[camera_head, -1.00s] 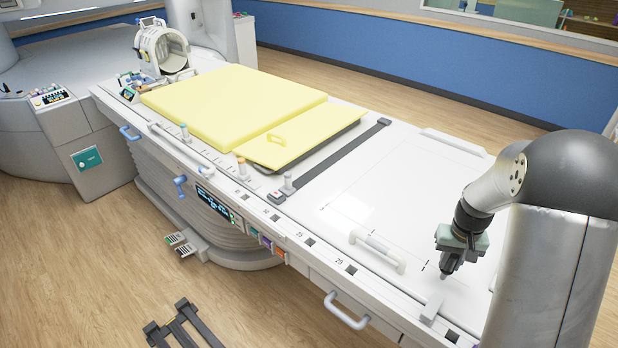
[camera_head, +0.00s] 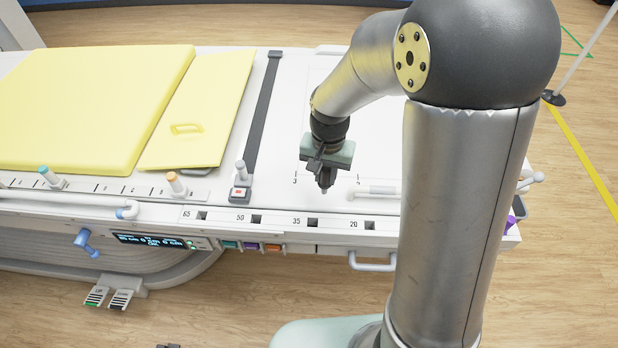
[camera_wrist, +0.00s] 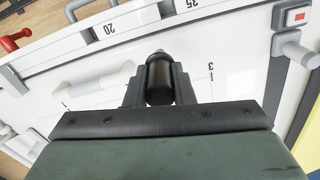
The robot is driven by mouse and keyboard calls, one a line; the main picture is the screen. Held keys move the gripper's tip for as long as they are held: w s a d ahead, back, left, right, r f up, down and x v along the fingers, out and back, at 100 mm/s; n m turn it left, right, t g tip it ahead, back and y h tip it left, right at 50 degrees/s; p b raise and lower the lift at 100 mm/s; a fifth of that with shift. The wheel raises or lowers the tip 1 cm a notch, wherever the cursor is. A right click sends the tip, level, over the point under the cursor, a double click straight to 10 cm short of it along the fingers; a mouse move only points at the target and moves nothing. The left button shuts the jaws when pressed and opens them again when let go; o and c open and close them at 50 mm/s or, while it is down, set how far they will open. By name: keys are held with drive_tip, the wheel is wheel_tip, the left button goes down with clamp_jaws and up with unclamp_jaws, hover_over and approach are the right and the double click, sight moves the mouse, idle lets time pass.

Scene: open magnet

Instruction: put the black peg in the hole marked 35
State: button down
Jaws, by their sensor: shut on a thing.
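My gripper (camera_head: 324,178) is shut on the black peg, a dark cylinder (camera_wrist: 160,80) with a light tip, seen between the fingers in the wrist view. In the head view the peg (camera_head: 325,188) points down over the white tabletop, behind the row of marked holes. The hole marked 35 (camera_head: 312,222) is a dark square in the rail along the table's front edge, a little nearer the camera than the peg. In the wrist view this hole (camera_wrist: 167,8) is at the top edge. The peg is apart from it.
The hole marked 20 (camera_head: 370,225) and the hole marked 50 (camera_head: 257,219) flank it. A white handle (camera_head: 375,191) lies right of the peg. A grey post on a base with a red button (camera_head: 240,192) stands left. Yellow pads (camera_head: 95,105) cover the table's left part.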

drive_tip(key=s+a+r+m, duration=0.1)
drive_tip(key=s+a, duration=0.2)
drive_tip(key=s, duration=0.1)
wheel_tip(320, 180, down, 8)
drive_tip(key=b, duration=0.6)
drive_tip(key=shift+f+b, duration=1.8)
drive_tip(key=shift+f, duration=0.35)
idle(0.6)
drive_tip(key=c, duration=1.1)
unclamp_jaws()
drive_tip(key=shift+c, duration=0.2)
drive_tip(key=shift+a+r, duration=0.1)
